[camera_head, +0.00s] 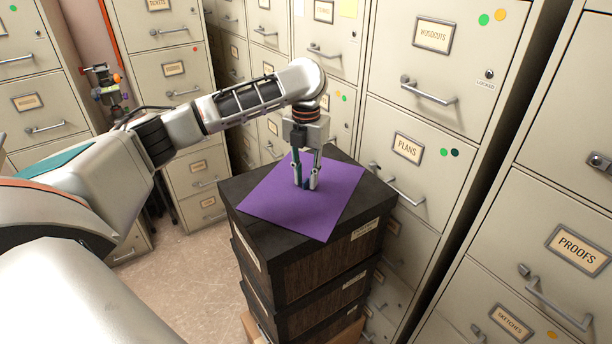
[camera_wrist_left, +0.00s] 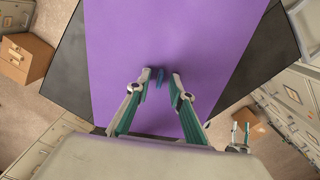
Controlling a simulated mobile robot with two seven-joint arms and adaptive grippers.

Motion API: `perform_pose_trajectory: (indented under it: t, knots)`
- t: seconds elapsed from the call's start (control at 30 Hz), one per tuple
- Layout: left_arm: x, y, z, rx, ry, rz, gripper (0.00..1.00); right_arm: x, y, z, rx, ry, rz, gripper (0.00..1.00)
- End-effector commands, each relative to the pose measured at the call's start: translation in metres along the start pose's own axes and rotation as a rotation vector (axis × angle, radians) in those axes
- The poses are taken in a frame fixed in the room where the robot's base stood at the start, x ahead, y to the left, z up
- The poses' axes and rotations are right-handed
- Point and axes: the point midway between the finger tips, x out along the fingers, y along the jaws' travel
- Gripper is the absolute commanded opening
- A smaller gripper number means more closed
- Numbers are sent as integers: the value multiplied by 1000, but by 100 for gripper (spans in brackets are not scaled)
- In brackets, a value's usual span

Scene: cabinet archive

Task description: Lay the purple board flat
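The purple board (camera_head: 275,205) lies on the top box of a dark stack (camera_head: 265,232) and looks flat, turned at an angle to the lid. It also fills the middle of the left wrist view (camera_wrist_left: 165,35).
Filing cabinets (camera_head: 430,110) stand close behind and to the right of the stack. A brown box (camera_wrist_left: 25,58) is on the floor in the left wrist view. Open floor (camera_head: 180,265) lies left of the stack.

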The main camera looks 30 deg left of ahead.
Motion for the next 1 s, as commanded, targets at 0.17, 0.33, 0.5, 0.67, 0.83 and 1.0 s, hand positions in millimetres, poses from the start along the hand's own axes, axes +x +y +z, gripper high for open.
perform_pose_trajectory:
  t: [0.17,0.33,0.5,0.67,0.83,1.0]
  knots:
    - [0,0,0,0,0,0,22,0,0,0,0,-1,0,40]
    - [-6,0,0,0,-2,0,22,0,-1,0,3,0,0,40]
    - [-17,0,0,0,-2,0,22,0,-2,0,8,0,0,40]
    - [-27,0,0,0,-1,1,22,0,-3,-1,12,1,1,40]
    - [-38,0,0,0,-1,0,22,0,-3,-1,14,1,1,40]
    - [-49,0,0,0,-1,0,22,0,-3,-1,14,1,1,40]
